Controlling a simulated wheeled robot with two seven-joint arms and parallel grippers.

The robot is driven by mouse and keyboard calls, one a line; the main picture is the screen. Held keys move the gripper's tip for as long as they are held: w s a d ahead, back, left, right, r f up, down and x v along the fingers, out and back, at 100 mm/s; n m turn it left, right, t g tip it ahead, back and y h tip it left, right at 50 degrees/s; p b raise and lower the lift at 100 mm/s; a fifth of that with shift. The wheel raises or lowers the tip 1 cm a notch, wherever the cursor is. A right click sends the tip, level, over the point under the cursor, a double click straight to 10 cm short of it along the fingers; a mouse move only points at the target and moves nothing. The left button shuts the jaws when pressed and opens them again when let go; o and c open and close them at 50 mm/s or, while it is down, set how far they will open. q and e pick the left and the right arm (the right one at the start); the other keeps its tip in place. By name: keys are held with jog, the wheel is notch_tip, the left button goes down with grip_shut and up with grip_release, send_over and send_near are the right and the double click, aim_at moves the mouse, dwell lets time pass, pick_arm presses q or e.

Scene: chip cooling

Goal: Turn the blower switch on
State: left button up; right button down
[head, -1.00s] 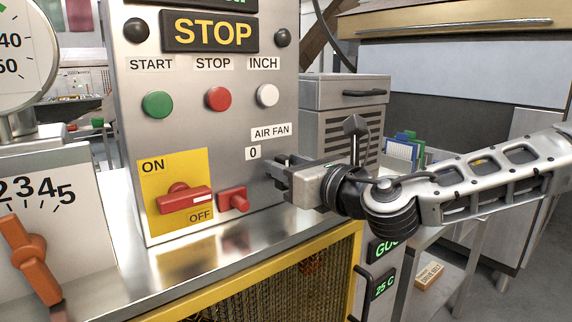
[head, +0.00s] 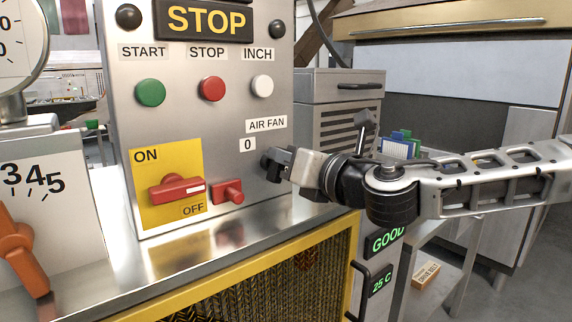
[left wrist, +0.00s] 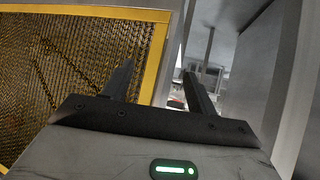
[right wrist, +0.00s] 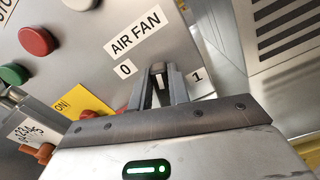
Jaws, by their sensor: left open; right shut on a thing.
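The AIR FAN switch is on the grey control panel (head: 225,120), under the AIR FAN label (head: 266,124), with a 0 mark (head: 247,144) at its upper left. In the right wrist view its small dark knob (right wrist: 158,70) stands between the 0 (right wrist: 124,69) and 1 (right wrist: 197,77) marks. My right gripper (head: 272,160) is shut on this knob and hides it in the head view; the fingers also show in the right wrist view (right wrist: 161,80). Which mark the knob points to is unclear. My left gripper (left wrist: 158,75) is open and empty, seen only in the left wrist view.
A red ON/OFF handle (head: 176,190) on a yellow plate and a smaller red knob (head: 228,192) sit left of my right gripper. START, STOP and INCH buttons (head: 262,86) are above. A yellow-framed mesh guard (left wrist: 90,70) is beside my left gripper.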

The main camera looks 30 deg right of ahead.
jog(key=shift+d+f+m+b, duration=0.15)
jog(key=shift+m+b, duration=0.2)
jog(key=shift+m, duration=0.65)
jog(key=shift+d+m, duration=0.15)
jog(key=shift+m, duration=0.75)
jog(key=m, duration=0.1)
jog(key=m+b, duration=0.1)
jog(key=shift+d+f+m, duration=0.15)
jog(key=shift+f+m, duration=0.05)
jog(key=shift+m, duration=0.2)
jog(key=m+b, duration=0.1)
jog(key=m, duration=0.1)
jog(key=shift+d+f+m, duration=0.1)
jog(key=shift+f+m, duration=0.05)
jog(key=shift+m, duration=0.15)
jog(key=shift+f+m+b, duration=0.2)
jog(key=shift+m+b, duration=0.2)
jog(key=shift+m, duration=0.8)
jog(key=shift+f+m+b, duration=0.1)
jog(key=shift+m+b, duration=0.2)
jog(key=shift+m, duration=0.7)
pick_arm(q)
jog(key=shift+w+d+f+t+h, duration=0.3)
jog(key=shift+d+f, duration=0.1)
jog(key=shift+f, duration=0.25)
pick_arm(e)
jog(key=shift+m, duration=0.4)
pick_arm(q)
jog(key=shift+f, duration=0.1)
